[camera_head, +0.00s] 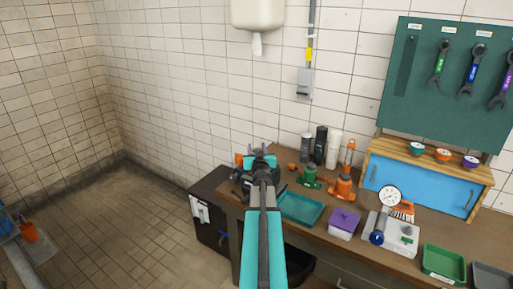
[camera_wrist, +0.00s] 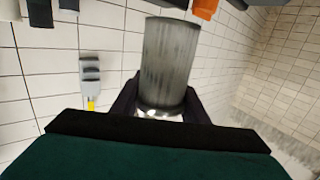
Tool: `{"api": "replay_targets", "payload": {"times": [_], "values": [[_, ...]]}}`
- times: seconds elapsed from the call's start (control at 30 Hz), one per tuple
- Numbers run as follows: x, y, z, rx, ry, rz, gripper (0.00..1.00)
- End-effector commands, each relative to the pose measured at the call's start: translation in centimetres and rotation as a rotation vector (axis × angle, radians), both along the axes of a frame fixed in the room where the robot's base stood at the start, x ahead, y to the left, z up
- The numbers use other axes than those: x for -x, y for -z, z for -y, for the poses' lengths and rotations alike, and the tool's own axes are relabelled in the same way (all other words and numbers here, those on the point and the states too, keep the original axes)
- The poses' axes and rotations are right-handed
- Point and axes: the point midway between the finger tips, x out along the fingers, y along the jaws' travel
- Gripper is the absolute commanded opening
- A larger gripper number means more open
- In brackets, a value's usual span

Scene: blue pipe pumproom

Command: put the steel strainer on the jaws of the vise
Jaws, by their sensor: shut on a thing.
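The steel strainer (camera_wrist: 170,58) is a grey cylinder with a worn, streaked side. In the wrist view it stands between the two dark fingers of my gripper (camera_wrist: 160,108), which is shut on it. In the head view my gripper (camera_head: 261,160) is over the left end of the workbench, and my arm hides the strainer there. A dark form that looks like the vise (camera_head: 241,182) sits at the bench's left corner, partly hidden by my arm. I cannot make out its jaws, or whether the strainer touches them.
On the workbench stand a green jack (camera_head: 309,177), an orange jack (camera_head: 342,186), a teal tray (camera_head: 301,208), a purple-lidded box (camera_head: 344,222) and a dial gauge (camera_head: 390,196). Dark and pale cylinders (camera_head: 321,146) stand by the wall. The floor (camera_head: 130,225) at left is mostly clear.

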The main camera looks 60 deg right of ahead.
Motion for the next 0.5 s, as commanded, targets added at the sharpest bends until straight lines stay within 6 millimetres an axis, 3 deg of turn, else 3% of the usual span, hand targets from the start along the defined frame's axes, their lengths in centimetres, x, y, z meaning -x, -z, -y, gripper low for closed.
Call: {"api": "replay_targets", "payload": {"times": [0.5], "values": [[0.0,3.0,0.0,0.001,0.001,0.001,0.12]]}}
